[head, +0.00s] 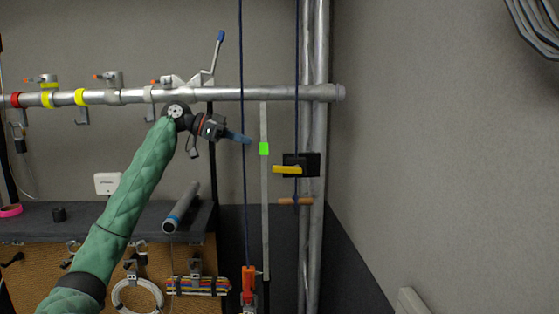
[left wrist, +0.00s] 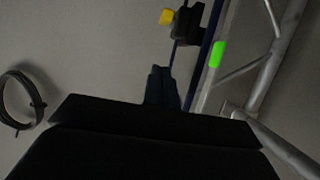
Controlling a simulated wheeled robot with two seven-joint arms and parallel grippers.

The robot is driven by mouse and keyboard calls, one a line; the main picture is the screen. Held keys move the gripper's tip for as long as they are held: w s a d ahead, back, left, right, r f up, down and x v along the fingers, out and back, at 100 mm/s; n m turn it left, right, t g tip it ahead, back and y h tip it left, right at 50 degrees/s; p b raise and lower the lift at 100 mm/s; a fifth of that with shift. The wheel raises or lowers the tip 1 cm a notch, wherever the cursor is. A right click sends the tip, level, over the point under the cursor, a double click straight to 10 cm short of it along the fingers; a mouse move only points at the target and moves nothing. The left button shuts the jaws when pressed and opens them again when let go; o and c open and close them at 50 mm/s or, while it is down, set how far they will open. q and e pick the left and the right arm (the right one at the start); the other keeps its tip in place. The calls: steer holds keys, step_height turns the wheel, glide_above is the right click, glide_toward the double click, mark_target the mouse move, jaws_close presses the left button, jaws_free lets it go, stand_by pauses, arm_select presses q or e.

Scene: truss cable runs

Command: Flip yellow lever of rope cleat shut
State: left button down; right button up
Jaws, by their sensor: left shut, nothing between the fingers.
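The rope cleat (head: 312,160) is a black block on the vertical truss tube, right of centre in the head view. Its yellow lever (head: 287,169) sticks out to the left, about level. In the left wrist view the black cleat (left wrist: 188,26) and the yellow lever end (left wrist: 167,17) show at the top. My left gripper (head: 245,139) is shut and empty, its blue-grey fingers pointing right, left of and a little above the lever and apart from it. Its closed fingers show in the left wrist view (left wrist: 160,78). My right gripper is in neither view.
A dark blue rope (head: 243,60) hangs by my left fingertips; another rope (head: 297,50) runs down to the cleat. A grey strip (head: 265,210) with a green mark (head: 264,149) stands between. A wooden bar (head: 295,201) sits below the cleat. A horizontal tube (head: 240,94) crosses above.

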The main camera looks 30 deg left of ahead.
arm_select(q)
steer(key=r, duration=0.1)
steer(key=p, duration=0.1)
glide_toward(287, 170)
steer(key=w+d+r, duration=0.3)
steer(key=d+r, duration=0.1)
steer(key=shift+w+a+f, duration=0.1)
steer(key=shift+w+f, duration=0.3)
steer(key=shift+f, duration=0.2)
steer(key=shift+f+b, duration=0.7)
steer(key=shift+s+a+f+b, duration=0.15)
steer(key=shift+f+b, duration=0.35)
steer(key=shift+f, duration=0.4)
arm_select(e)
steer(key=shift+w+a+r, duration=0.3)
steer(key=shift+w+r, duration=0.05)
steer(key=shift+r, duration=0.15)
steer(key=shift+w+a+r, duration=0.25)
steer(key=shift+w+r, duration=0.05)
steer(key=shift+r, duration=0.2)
arm_select(q)
steer(key=shift+f, duration=0.2)
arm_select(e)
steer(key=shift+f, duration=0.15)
